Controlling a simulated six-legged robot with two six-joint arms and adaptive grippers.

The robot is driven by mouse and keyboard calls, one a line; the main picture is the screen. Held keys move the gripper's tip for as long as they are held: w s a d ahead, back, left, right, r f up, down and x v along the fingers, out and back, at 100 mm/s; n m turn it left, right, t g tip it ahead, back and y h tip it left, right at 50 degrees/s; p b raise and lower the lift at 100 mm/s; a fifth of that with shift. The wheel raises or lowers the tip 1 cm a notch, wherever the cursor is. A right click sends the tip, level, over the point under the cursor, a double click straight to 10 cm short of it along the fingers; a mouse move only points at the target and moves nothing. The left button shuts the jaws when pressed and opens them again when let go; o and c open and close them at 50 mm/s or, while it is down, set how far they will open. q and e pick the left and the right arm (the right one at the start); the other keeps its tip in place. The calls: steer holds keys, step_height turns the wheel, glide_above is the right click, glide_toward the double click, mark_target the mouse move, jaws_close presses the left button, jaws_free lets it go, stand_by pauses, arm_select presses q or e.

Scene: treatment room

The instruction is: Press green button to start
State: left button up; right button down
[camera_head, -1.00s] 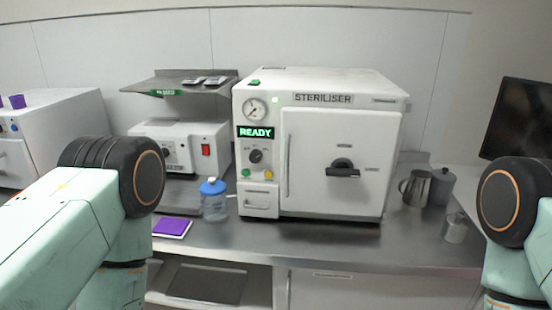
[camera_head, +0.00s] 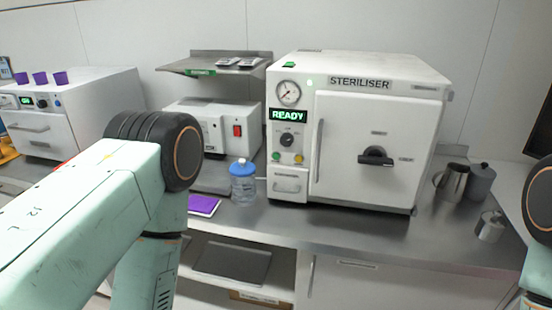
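The white steriliser (camera_head: 432,130) stands on the steel counter with its door closed and its display (camera_head: 288,115) reading READY. A small round green button (camera_head: 276,157) sits low on its front panel, below a dark knob (camera_head: 288,140). A yellow-orange button (camera_head: 299,159) is just to its right. Nothing covers the green button. My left arm comes in from the left and my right arm shows only at the right edge. Neither gripper is in the picture.
A blue-capped water bottle (camera_head: 243,185) stands on the counter (camera_head: 340,228) left of the steriliser, near a purple pad (camera_head: 203,205). A white device with a red switch (camera_head: 237,131) is behind them under a shelf (camera_head: 208,64). Metal containers (camera_head: 481,183) stand at right. The counter's front middle is clear.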

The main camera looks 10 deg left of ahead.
arm_select(q)
steer(key=shift+s+a, duration=0.1)
steer(key=c, duration=0.4)
jaws_close()
stand_by(0.8)
